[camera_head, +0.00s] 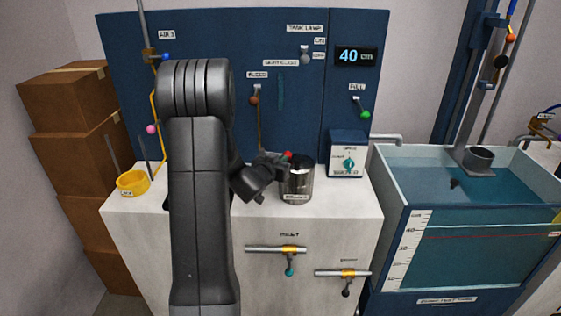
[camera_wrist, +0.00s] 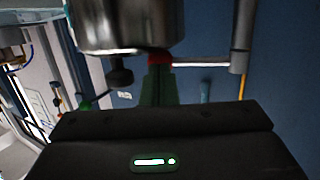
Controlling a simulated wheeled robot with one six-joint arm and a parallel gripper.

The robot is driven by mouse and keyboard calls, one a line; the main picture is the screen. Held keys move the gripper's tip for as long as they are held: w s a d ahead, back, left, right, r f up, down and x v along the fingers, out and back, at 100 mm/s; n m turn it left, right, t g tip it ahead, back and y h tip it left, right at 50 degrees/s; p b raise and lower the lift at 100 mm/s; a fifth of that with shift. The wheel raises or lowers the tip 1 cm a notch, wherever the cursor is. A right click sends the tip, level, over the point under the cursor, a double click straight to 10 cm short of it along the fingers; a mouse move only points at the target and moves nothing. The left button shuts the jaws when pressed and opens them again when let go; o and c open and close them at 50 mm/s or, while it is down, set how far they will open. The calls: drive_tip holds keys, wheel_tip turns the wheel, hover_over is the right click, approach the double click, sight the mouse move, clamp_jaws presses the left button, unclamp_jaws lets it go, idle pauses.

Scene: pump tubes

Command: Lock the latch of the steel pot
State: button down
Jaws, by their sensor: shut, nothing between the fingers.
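The steel pot (camera_head: 298,181) is a shiny cylinder with a label low on its front, standing upright on the white counter. A red piece, likely the latch tip (camera_head: 288,154), shows at its upper left rim. My gripper (camera_head: 281,161) is at the left of the pot's rim, close to the red piece. In the wrist view the pot (camera_wrist: 125,25) fills the upper left, and the red piece (camera_wrist: 159,58) is right at the tips of my gripper (camera_wrist: 158,75). The fingers are shut together; whether they touch the red piece I cannot tell.
A control box (camera_head: 347,156) stands right of the pot. A yellow bowl (camera_head: 133,183) sits at the counter's left. A blue panel (camera_head: 270,50) with coloured valves rises behind. A water tank (camera_head: 470,230) stands right of the counter (camera_head: 340,230). Brown boxes (camera_head: 70,120) are stacked at left.

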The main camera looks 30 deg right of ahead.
drive_tip(key=shift+w+d+f+n+t+b, duration=0.1)
drive_tip(key=shift+d+f+n+t+b, duration=0.2)
drive_tip(key=shift+b, duration=0.75)
drive_tip(key=shift+w+d+r+n+t+y+b, duration=0.1)
drive_tip(key=shift+d+n+t+y+b, duration=0.3)
drive_tip(key=shift+b, duration=0.5)
drive_tip(key=shift+w+d+r+y, duration=0.2)
drive_tip(key=shift+w+d+y, duration=0.1)
drive_tip(key=shift+d, duration=0.05)
drive_tip(key=shift+r, duration=0.1)
